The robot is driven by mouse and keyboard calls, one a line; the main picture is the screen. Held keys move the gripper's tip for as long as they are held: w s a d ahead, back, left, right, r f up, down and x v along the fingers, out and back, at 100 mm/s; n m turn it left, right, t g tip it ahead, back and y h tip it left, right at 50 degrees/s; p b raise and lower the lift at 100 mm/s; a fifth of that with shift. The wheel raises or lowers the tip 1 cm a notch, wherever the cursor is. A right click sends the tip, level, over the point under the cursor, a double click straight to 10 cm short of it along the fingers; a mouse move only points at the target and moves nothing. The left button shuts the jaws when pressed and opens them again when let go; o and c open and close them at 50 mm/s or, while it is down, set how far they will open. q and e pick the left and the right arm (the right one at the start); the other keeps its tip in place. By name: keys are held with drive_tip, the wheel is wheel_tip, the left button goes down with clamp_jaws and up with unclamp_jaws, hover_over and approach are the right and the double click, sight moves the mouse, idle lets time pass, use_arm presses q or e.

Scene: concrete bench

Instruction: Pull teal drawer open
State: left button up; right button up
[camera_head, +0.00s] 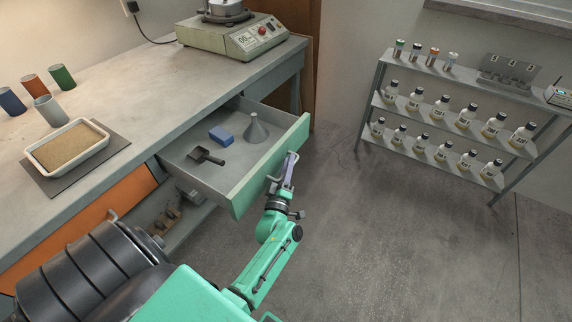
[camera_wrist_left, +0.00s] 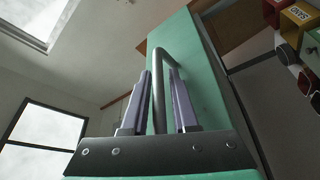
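The teal-fronted drawer (camera_head: 270,164) stands pulled out from under the bench in the head view. It holds a blue block (camera_head: 221,135), a grey funnel (camera_head: 255,131) and a dark scoop (camera_head: 206,156). My left gripper (camera_head: 290,163) is at the outer face of its front, by the metal handle. In the left wrist view, the grey bar handle (camera_wrist_left: 158,95) stands between the two purple fingers of my left gripper (camera_wrist_left: 160,80). Narrow gaps show beside the bar, so the fingers are around it but look not closed on it. My right gripper is out of view.
A scale (camera_head: 233,36), several cups and a white tray (camera_head: 104,144) stand on the bench (camera_head: 150,95). An orange drawer (camera_head: 75,228) is below at the left. A metal shelf (camera_head: 455,118) with several bottles stands at the right wall. The floor between is clear.

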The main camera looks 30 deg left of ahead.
use_arm(q)
drive_tip(key=v, duration=1.4)
drive_tip(key=shift+s, duration=0.2)
drive_tip(key=shift+d, duration=0.1)
